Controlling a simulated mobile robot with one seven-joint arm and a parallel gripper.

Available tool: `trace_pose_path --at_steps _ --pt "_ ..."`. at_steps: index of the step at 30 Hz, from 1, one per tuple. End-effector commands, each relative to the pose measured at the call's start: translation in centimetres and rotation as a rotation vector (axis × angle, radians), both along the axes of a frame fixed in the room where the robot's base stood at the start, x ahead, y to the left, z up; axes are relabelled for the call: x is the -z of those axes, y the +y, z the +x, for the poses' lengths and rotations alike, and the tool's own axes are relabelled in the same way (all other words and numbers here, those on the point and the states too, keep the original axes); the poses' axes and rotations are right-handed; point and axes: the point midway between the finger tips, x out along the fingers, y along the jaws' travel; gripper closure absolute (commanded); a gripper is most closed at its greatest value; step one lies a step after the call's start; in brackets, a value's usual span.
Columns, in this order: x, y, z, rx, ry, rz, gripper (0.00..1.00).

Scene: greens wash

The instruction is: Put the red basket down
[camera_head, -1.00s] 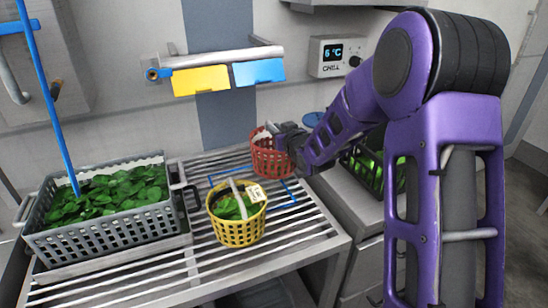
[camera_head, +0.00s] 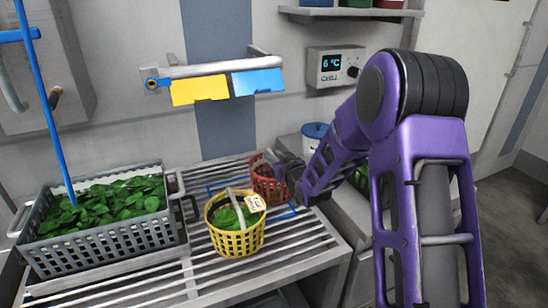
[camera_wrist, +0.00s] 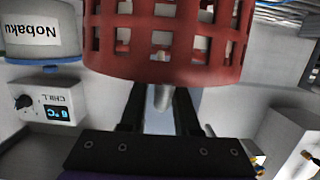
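The red basket (camera_head: 265,188) is upright at the back right of the slatted metal rack (camera_head: 200,268), over the far right part of a blue outline (camera_head: 226,183). I cannot tell whether its bottom touches the slats. My gripper (camera_head: 284,168) is at the basket's upper right side and hides part of it. In the wrist view the basket's red lattice wall (camera_wrist: 168,45) fills the top middle. A pale grey piece of its handle (camera_wrist: 161,96) shows between the fingers of my gripper (camera_wrist: 160,100), which appear to be closed on it.
A yellow basket (camera_head: 236,243) with greens and a tag stands just in front, left of the red one. A grey crate of leaves (camera_head: 110,238) takes the rack's left side. A wall rail (camera_head: 205,70) with yellow and blue cards hangs above. A lidded tub (camera_head: 314,133) stands behind my arm.

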Motion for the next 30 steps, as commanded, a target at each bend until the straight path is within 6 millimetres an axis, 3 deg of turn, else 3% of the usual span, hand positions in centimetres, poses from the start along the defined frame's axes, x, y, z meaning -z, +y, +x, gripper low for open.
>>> trace_pose_path --at_steps 14,30 --pt "-0.5 -0.3 -0.5 0.001 0.0 0.0 0.56" --pt "-2.4 -4.1 -9.6 0.001 0.0 0.0 0.56"
